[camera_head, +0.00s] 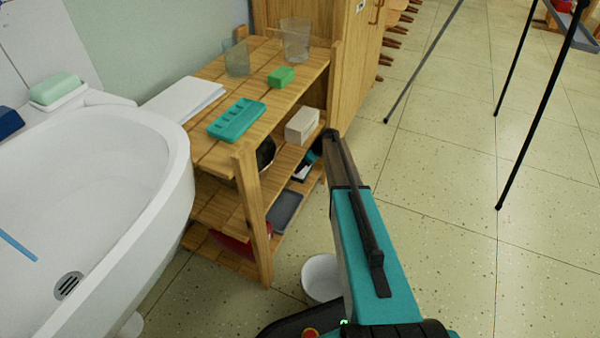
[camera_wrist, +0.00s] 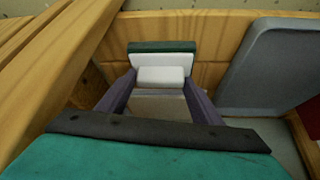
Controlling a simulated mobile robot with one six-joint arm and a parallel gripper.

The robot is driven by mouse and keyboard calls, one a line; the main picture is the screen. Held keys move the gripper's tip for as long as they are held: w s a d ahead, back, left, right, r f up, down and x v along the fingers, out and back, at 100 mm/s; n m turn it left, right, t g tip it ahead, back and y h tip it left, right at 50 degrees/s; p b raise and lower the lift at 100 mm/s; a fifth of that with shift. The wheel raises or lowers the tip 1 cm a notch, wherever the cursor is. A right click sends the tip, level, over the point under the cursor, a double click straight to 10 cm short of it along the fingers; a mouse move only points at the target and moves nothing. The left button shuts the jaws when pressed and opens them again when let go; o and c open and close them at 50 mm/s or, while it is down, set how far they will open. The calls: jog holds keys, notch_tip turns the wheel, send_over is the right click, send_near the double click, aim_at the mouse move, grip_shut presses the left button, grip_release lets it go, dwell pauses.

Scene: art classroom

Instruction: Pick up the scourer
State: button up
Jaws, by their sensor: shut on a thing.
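The scourer (camera_wrist: 160,60), a white block with a dark green layer on its far side, is between the two fingers of my gripper (camera_wrist: 163,92) in the wrist view. The fingers are shut on it, and its near part shows pale between them. In the head view my arm reaches to the right end of the wooden shelf unit (camera_head: 258,215). There the fingertips and the scourer cannot be made out clearly.
The shelf top holds a teal tray (camera_head: 237,119), a green block (camera_head: 281,77) and two clear glasses (camera_head: 295,40). A white box (camera_head: 302,125) is below. A grey tray (camera_wrist: 275,60) is right of the scourer. A white sink (camera_head: 95,190) is left; a white bin (camera_head: 320,278) stands below.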

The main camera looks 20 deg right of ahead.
jog(key=shift+s+d+r, duration=0.15)
jog(key=shift+s+r, duration=0.1)
jog(key=shift+r, duration=0.15)
jog(key=s+d+r+p, duration=0.4)
jog(key=s+d+r, duration=0.3)
jog(key=s, duration=0.4)
jog(key=shift+d+r, duration=0.15)
jog(key=shift+d, duration=0.05)
dwell(0.3)
jog(key=o, duration=0.8)
jog(key=shift+c, duration=0.2)
jog(key=c, duration=0.3)
jog(key=shift+s, duration=0.1)
jog(key=shift+s, duration=0.1)
